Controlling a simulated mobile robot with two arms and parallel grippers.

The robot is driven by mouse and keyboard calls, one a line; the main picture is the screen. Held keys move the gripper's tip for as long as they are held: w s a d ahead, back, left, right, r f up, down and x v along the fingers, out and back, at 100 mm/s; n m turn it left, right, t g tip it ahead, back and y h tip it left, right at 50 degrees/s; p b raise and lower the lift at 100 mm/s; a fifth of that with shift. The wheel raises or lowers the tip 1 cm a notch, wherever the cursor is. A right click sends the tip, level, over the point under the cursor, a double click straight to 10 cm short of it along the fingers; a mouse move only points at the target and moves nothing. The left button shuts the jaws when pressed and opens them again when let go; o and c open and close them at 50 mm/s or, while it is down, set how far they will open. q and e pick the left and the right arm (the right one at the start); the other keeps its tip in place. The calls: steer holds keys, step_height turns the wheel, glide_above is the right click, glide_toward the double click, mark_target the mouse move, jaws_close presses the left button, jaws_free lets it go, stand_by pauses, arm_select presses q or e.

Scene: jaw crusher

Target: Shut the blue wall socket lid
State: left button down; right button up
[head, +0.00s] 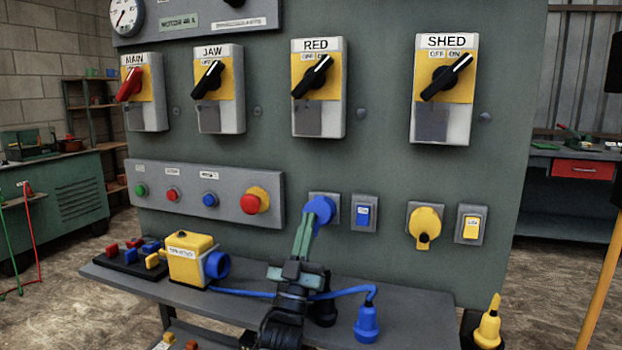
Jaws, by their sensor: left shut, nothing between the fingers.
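The blue wall socket lid (322,207) is a round blue disc on a grey wall plate, below the RED switch. It appears to lie against the plate, but its lower left part is hidden by my gripper, so I cannot tell whether it is fully closed. My left gripper (307,222) reaches up from the bottom of the head view. Its fingers are shut and empty, with their tips at the lower left edge of the lid; they seem to touch it. My right gripper is not in view.
A blue switch (364,213) sits right of the socket, then a yellow socket lid (425,224). A push-button panel (185,178) is on the left. Below, a shelf (415,318) carries a yellow box (190,262), a blue cable and a blue plug (367,322).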

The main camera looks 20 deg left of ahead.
arm_select(q)
steer(key=shift+f, duration=0.1)
stand_by(0.5)
step_height(320, 180, up, 20)
steer(key=p, duration=0.4)
steer(key=s+f+g+p, duration=0.1)
steer(key=s+f+p, duration=0.1)
steer(key=s+f, duration=0.65)
steer(key=s+f+g+p, duration=0.2)
steer(key=s+f, duration=0.1)
steer(key=f, duration=1.1)
steer(key=w+r+b, duration=0.1)
steer(key=w+r, duration=0.2)
steer(key=w, duration=0.8)
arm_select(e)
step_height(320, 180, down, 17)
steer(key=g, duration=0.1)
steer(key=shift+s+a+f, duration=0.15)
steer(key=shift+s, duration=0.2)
arm_select(q)
steer(key=shift+r, duration=0.1)
